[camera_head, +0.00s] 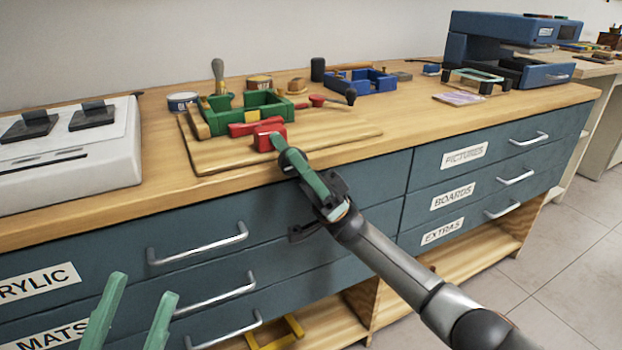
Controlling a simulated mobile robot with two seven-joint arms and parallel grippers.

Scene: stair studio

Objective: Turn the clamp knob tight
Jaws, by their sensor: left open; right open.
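A green clamp frame (246,110) sits on a wooden board (215,160) on the bench. A red bar (245,128) and a red block (261,141) are at its front right; I cannot tell for sure which red part is the knob. My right gripper (281,146) is open, with its fingertips at the red block's front right side. It hides part of the block, and I cannot tell whether they touch. My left gripper (143,288) is open and empty, low at the left, in front of the drawers and away from the clamp.
A white machine (100,163) is at the left, a blue machine (500,45) at the back right. Drawer handles (198,244) stick out below. The bench's right front is mostly clear.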

